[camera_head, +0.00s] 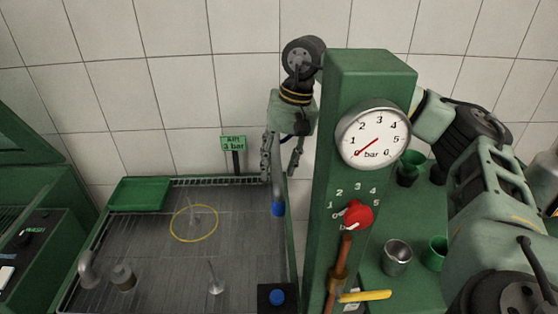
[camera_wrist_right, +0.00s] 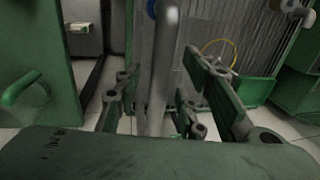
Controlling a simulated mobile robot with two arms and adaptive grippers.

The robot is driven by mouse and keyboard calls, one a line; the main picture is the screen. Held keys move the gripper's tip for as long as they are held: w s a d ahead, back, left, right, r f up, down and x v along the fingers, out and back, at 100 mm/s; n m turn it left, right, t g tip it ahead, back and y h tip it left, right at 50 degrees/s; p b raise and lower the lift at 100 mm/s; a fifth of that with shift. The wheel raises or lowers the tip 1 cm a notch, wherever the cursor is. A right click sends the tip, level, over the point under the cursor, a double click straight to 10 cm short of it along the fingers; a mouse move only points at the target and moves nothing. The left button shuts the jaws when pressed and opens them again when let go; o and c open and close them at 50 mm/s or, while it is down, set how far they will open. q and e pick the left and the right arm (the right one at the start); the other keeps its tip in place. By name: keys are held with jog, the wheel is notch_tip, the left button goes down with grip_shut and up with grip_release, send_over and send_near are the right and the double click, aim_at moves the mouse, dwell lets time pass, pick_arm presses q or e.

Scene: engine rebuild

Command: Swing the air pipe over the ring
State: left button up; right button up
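The grey air pipe (camera_head: 276,176) hangs down at the right side of the grey work tray, with a blue tip (camera_head: 278,209) at its lower end. The yellow ring (camera_head: 194,223) lies on the tray to the left of the pipe. My right gripper (camera_head: 283,158) is at the upright part of the pipe. In the right wrist view the pipe (camera_wrist_right: 162,75) stands between the two spread fingers, with gaps visible on both sides. The ring also shows there (camera_wrist_right: 219,52). My left gripper is not in view.
A green column with a pressure gauge (camera_head: 373,137), a red knob (camera_head: 358,215) and a yellow lever (camera_head: 364,296) stands right of the pipe, close to my right arm. Small posts (camera_head: 215,285) and a green bin (camera_head: 139,194) are on the tray (camera_head: 150,248). An air sign (camera_head: 233,143) stands behind.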

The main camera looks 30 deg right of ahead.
grip_shut()
dwell(0.5)
